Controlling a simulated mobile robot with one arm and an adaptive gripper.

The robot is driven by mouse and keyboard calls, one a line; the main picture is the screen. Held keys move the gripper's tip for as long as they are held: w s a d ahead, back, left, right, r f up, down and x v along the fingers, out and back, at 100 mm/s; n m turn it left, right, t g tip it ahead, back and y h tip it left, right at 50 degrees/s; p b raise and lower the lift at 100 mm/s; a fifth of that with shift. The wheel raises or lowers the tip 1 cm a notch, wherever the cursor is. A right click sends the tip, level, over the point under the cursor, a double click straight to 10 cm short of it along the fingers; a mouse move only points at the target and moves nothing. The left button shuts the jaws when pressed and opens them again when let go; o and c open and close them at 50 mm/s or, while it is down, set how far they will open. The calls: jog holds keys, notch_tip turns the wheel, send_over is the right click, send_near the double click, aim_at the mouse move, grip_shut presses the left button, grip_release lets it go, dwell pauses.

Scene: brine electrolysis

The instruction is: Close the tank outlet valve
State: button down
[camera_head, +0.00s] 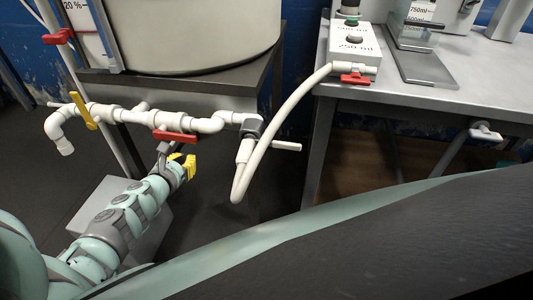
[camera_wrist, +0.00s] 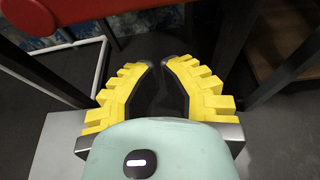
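A white pipe line runs beside the tank (camera_head: 190,40), with a red-handled valve (camera_head: 174,135) in its middle and a yellow-handled valve (camera_head: 85,110) at its left end. Another red handle (camera_head: 59,37) is at the upper left. I cannot tell which of these is the tank outlet valve. My gripper (camera_head: 184,163), with yellow fingers, is just below the middle red handle in the head view. In the wrist view its fingers (camera_wrist: 158,64) converge with a dark area between them; nothing held shows. A blurred red part (camera_wrist: 60,25) is at the upper left there.
A white hose (camera_head: 270,130) loops from the pipe's right end to a white box (camera_head: 354,48) on the metal table (camera_head: 440,90). The box has a red-handled tap (camera_head: 355,78). The dark tank stand (camera_head: 215,85) is behind the pipes. Dark floor is open below them.

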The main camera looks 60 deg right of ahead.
aim_at(181, 137)
jog(key=shift+r+p, duration=0.5)
jog(key=shift+r, duration=1.5)
jog(key=shift+s+r+n+g+p, duration=0.3)
jog(key=shift+r+n+p, duration=0.1)
jog(key=shift+n, duration=0.1)
notch_tip(181, 137, up, 3)
jog(key=n+g+p, duration=0.1)
jog(key=n, duration=0.1)
jog(key=n+g+h, duration=0.1)
jog(key=n, duration=0.1)
jog(key=shift+r+h+p, duration=0.2)
jog(key=shift+h+p, duration=0.1)
jog(key=shift+p, duration=0.1)
jog(key=shift+w+a+r+n+g+h, duration=0.25)
jog(key=shift+w+r+n+h, duration=0.45)
jog(key=shift+n, duration=0.85)
jog(key=shift+w+a+r+n+g+h, duration=0.3)
jog(key=shift+r+n, duration=0.6)
jog(key=shift+n, duration=0.7)
jog(key=shift+w+a+r+n+g+h, duration=0.2)
jog(key=shift+w+r+n+h, duration=0.55)
jog(key=shift+n, duration=0.8)
jog(key=shift+r, duration=0.1)
jog(key=shift+s+d, duration=0.1)
jog(key=shift+s, duration=0.05)
